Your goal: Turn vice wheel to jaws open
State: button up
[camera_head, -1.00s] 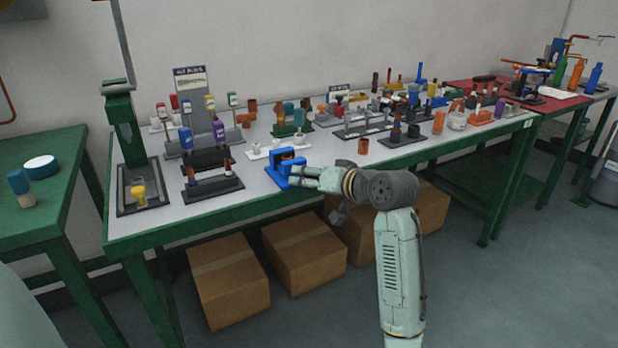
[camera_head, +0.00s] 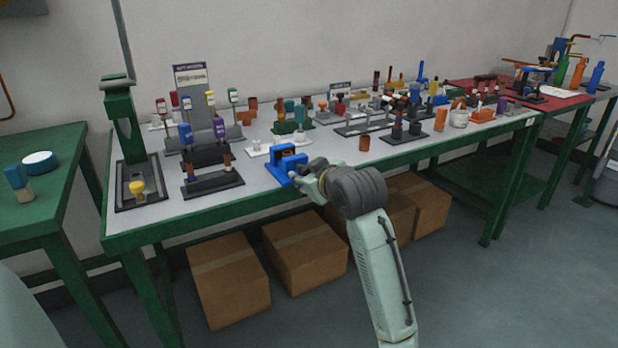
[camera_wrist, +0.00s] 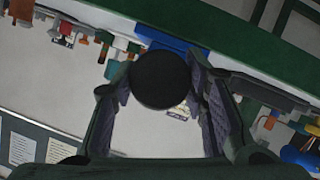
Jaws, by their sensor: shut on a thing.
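The blue vice (camera_head: 283,166) stands at the front edge of the grey workbench top (camera_head: 240,197), left of the middle in the head view. My gripper (camera_head: 302,180) is at the vice's right front side. In the wrist view, a round black wheel (camera_wrist: 160,80) sits between the two finger pads of my gripper (camera_wrist: 162,92), which is shut on it. Part of the blue vice body (camera_wrist: 165,40) shows behind the wheel. The wheel is hidden by my gripper in the head view, and the opening of the vice jaws is too small to judge.
A black rack (camera_head: 212,183) and a white stand (camera_head: 258,148) stand left of and behind the vice. A green press (camera_head: 124,125) stands at the bench's left end. Cardboard boxes (camera_head: 305,255) lie under the bench.

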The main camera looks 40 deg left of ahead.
jog(key=shift+n+t, duration=0.3)
jog(key=shift+n, duration=0.3)
jog(key=shift+b, duration=0.3)
jog(key=o, duration=1.2)
jog(key=v, duration=1.2)
jog(key=shift+s, duration=0.1)
